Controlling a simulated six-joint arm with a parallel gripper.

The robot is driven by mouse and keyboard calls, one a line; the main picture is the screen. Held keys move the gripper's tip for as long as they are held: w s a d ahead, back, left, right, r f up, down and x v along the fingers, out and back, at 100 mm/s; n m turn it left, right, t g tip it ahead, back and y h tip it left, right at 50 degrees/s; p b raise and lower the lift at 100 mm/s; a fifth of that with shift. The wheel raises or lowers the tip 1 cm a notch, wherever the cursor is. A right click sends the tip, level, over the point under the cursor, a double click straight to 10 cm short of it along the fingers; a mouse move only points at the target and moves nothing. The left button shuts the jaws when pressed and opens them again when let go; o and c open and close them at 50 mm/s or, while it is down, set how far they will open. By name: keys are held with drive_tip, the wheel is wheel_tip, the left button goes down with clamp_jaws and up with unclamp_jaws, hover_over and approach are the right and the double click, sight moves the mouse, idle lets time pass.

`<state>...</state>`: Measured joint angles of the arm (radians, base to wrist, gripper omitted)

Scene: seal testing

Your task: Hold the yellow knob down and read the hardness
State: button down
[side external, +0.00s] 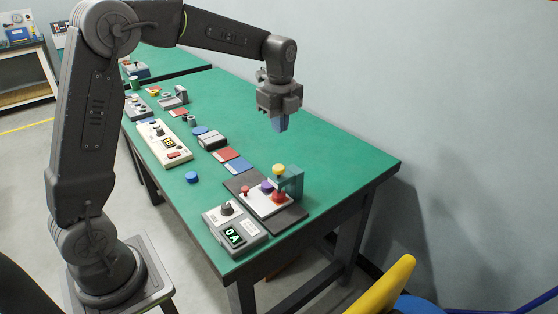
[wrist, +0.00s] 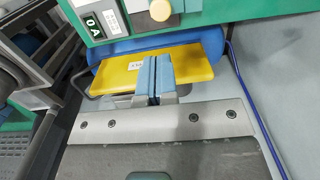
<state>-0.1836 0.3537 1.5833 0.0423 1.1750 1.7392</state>
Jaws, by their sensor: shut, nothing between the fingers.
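The yellow knob (side external: 279,169) sits on top of a teal stand (side external: 291,184) near the table's right front corner. It also shows at the top edge of the wrist view (wrist: 160,10). My gripper (side external: 280,126) is shut and empty, in the air above the knob and apart from it. Its blue fingertips lie together in the wrist view (wrist: 154,62). A grey meter (side external: 236,228) in front of the stand has a green display (side external: 232,235) that looks like "0A"; the display also shows in the wrist view (wrist: 92,24).
A dark plate (side external: 290,219) under the stand also carries a purple knob (side external: 267,187) and red parts. Red and blue pads (side external: 238,165), a blue puck (side external: 192,177) and a cream meter (side external: 163,143) lie further left.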

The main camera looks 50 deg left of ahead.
sight(278, 168)
drive_tip(key=f, duration=1.1)
drive_tip(key=shift+w+a+f, duration=0.1)
drive_tip(key=shift+a+f, duration=0.1)
drive_tip(key=shift+a, duration=0.05)
drive_tip(key=shift+f, duration=1.25)
drive_tip(key=shift+a, duration=0.1)
idle(0.8)
drive_tip(key=shift+r, duration=0.1)
wheel_tip(278, 168, up, 15)
drive_tip(key=shift+d+r, duration=0.15)
drive_tip(key=shift+d, duration=0.25)
